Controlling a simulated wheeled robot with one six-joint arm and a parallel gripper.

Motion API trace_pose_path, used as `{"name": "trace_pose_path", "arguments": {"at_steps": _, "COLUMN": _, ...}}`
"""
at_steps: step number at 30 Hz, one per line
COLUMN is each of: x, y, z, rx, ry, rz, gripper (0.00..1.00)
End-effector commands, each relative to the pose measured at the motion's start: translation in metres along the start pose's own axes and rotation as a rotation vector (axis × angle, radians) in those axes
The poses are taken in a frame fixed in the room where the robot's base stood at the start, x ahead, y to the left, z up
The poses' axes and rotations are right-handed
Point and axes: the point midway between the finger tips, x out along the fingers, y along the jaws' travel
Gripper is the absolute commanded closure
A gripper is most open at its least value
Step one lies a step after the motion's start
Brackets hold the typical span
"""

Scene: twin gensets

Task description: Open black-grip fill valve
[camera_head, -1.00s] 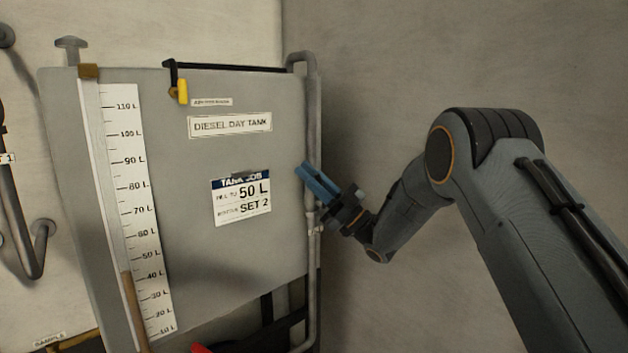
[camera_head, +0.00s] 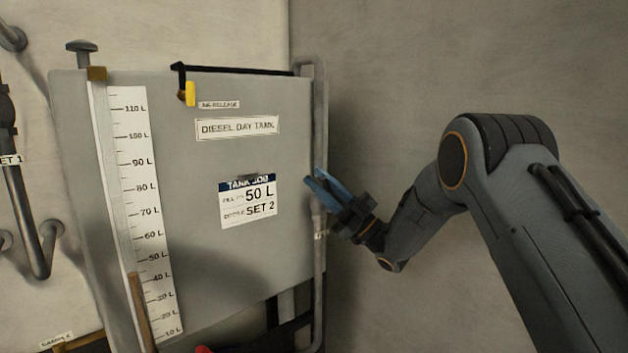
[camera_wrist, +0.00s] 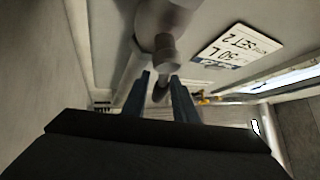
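My gripper (camera_head: 316,177) has blue fingers and is by the vertical grey pipe (camera_head: 319,110) at the right edge of the diesel day tank (camera_head: 240,90). In the wrist view, the pipe (camera_wrist: 165,15) carries a short round stem (camera_wrist: 165,48). A dark grip (camera_wrist: 160,91), probably the fill valve's black grip, shows below the stem, between the two spread fingers (camera_wrist: 162,92). Contact with it cannot be told. In the head view the grip is hidden behind or beside the gripper. The fingers stand apart.
The tank gauge (camera_head: 150,210) shows a brown column near 40 to 45 L. A job card (camera_head: 248,201) reads 50 L, SET 2. A yellow-grip handle (camera_head: 190,93) hangs at the tank top. A bare wall (camera_head: 420,60) stands at the right.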

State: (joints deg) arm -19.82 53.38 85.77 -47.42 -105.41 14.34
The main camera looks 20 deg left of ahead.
Motion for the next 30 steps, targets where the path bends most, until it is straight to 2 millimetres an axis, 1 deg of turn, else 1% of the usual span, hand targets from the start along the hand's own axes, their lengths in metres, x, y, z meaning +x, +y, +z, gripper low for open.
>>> {"name": "trace_pose_path", "arguments": {"at_steps": 1, "x": -0.014, "y": 0.004, "z": 0.003, "rx": -0.001, "ry": -0.007, "rz": 0.010, "gripper": 0.70}}
{"name": "trace_pose_path", "arguments": {"at_steps": 3, "x": -0.027, "y": 0.003, "z": 0.003, "rx": -0.001, "ry": -0.007, "rz": 0.009, "gripper": 0.70}}
{"name": "trace_pose_path", "arguments": {"at_steps": 6, "x": -0.042, "y": 0.002, "z": 0.003, "rx": 0.001, "ry": -0.006, "rz": 0.008, "gripper": 0.70}}
{"name": "trace_pose_path", "arguments": {"at_steps": 9, "x": -0.051, "y": 0.000, "z": 0.003, "rx": 0.003, "ry": -0.005, "rz": 0.004, "gripper": 0.70}}
{"name": "trace_pose_path", "arguments": {"at_steps": 13, "x": -0.059, "y": 0.000, "z": 0.003, "rx": 0.003, "ry": -0.004, "rz": 0.003, "gripper": 0.70}}
{"name": "trace_pose_path", "arguments": {"at_steps": 21, "x": -0.060, "y": -0.001, "z": 0.002, "rx": 0.003, "ry": -0.002, "rz": 0.002, "gripper": 0.70}}
{"name": "trace_pose_path", "arguments": {"at_steps": 26, "x": -0.057, "y": 0.000, "z": -0.002, "rx": 0.003, "ry": -0.002, "rz": 0.001, "gripper": 0.97}}
{"name": "trace_pose_path", "arguments": {"at_steps": 27, "x": -0.054, "y": 0.000, "z": -0.006, "rx": 0.003, "ry": -0.002, "rz": 0.001, "gripper": 1.00}}
{"name": "trace_pose_path", "arguments": {"at_steps": 30, "x": -0.045, "y": 0.001, "z": -0.018, "rx": 0.002, "ry": -0.001, "rz": 0.001, "gripper": 1.00}}
